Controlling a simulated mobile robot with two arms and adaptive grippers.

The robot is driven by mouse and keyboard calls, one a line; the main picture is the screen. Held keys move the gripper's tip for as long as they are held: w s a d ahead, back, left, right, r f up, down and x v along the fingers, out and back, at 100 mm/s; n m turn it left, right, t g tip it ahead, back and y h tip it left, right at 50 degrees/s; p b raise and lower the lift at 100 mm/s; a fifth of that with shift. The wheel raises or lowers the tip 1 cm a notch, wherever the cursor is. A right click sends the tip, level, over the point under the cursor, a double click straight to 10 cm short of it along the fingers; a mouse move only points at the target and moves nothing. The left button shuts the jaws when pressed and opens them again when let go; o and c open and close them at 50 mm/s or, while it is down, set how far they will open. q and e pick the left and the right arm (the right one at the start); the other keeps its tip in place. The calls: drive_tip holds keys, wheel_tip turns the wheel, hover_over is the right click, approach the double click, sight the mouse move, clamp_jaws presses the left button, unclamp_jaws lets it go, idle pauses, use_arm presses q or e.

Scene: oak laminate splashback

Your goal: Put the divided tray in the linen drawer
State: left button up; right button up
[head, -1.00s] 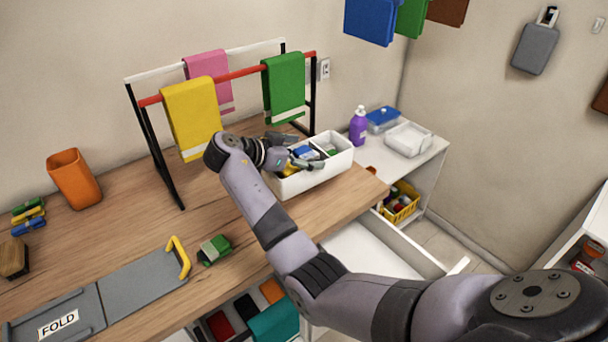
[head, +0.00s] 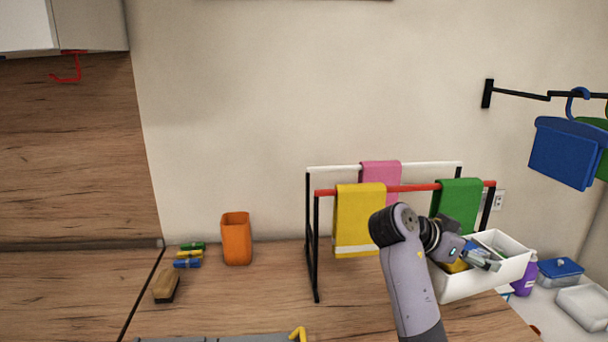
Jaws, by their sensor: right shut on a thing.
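The divided tray (head: 470,284) is a white open box at the right of the head view, by the right end of the wooden counter. It holds small items, among them something yellow and something green. My right gripper (head: 482,260) is shut on the tray, reaching in from the left over its top; the exact grip is partly hidden. I cannot tell whether the tray rests on the counter or is slightly above it. The linen drawer is out of view. My left gripper is not in view.
A drying rack (head: 316,250) with yellow (head: 358,215), pink and green cloths stands just behind my right arm and the tray. An orange cup (head: 236,240) and a brush (head: 166,286) are at left. A purple bottle (head: 526,280) and a blue-lidded box (head: 560,271) are beyond the tray.

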drive_tip(key=a+n+t+y, duration=0.1)
drive_tip(key=a+n+t, duration=0.1)
drive_tip(key=s+a+f+n+t+y, duration=0.1)
drive_tip(key=a+n+t+y, duration=0.1)
drive_tip(key=n, duration=0.1)
drive_tip(key=s+a+n+t+y, duration=0.1)
drive_tip(key=a+n+t, duration=0.1)
drive_tip(key=t, duration=0.1)
drive_tip(key=shift+s+a+f+n+y, duration=0.15)
drive_tip(key=shift+a+n+y, duration=0.15)
drive_tip(key=shift+y, duration=0.1)
drive_tip(key=s+a+r+n+t+y, duration=0.1)
drive_tip(key=s+a+n+t+y, duration=0.1)
drive_tip(key=s+a+n+y, duration=0.5)
drive_tip(key=a, duration=0.3)
drive_tip(key=shift+r+y, duration=0.3)
drive_tip(key=shift+s+a, duration=0.1)
drive_tip(key=shift+a, duration=0.05)
